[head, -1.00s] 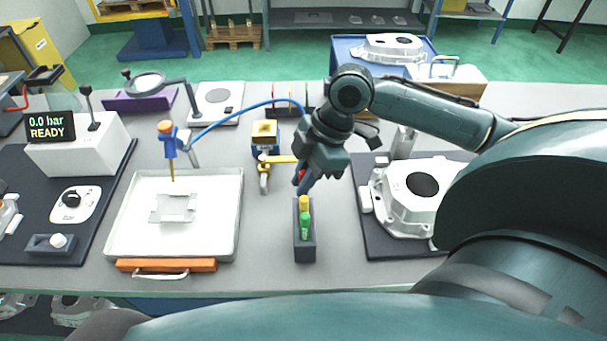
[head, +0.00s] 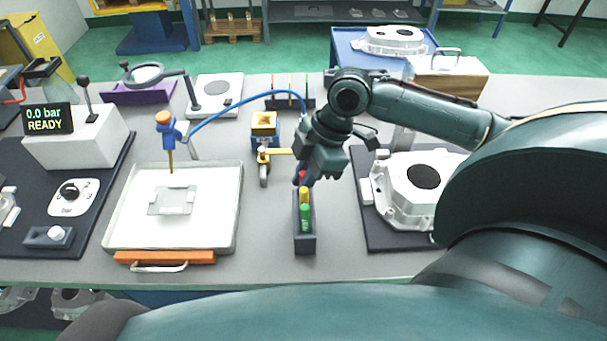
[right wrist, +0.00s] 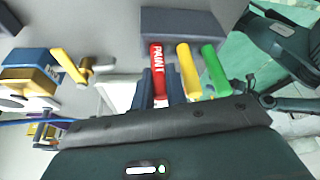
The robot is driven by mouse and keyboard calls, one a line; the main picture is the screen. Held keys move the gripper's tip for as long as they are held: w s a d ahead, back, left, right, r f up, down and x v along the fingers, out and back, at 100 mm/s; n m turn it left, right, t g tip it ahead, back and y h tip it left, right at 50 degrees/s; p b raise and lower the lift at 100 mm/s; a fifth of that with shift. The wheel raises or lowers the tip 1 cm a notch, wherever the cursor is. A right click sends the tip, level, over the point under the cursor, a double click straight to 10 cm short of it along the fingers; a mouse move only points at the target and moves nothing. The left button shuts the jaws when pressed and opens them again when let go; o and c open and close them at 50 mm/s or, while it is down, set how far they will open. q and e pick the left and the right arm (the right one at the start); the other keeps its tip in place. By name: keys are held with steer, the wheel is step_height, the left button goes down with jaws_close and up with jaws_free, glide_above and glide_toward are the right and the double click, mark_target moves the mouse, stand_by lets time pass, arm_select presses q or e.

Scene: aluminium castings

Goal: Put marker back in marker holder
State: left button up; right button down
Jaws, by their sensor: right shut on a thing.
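The red paint marker (right wrist: 157,58) is between the fingers of my right gripper (right wrist: 159,88) in the right wrist view, and the gripper is shut on it. In the head view, my right gripper (head: 304,180) is just above the far end of the dark grey marker holder (head: 305,243), with a bit of red showing. The holder's wall also shows in the wrist view (right wrist: 185,22). A yellow marker (head: 304,194) and a green marker (head: 305,217) stand in the holder beside the red one. Whether the red marker's lower end is inside the holder cannot be told. My left gripper is not in view.
A white tray (head: 215,235) with an orange front lies left of the holder. A casting (head: 415,185) on a dark mat stands close on the right. A yellow-handled valve (head: 268,153) is behind left. Bare table lies in front of the holder.

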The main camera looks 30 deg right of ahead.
steer(key=c, duration=1.5)
jaws_free()
steer(key=shift+o, duration=0.8)
steer(key=v, duration=1.3)
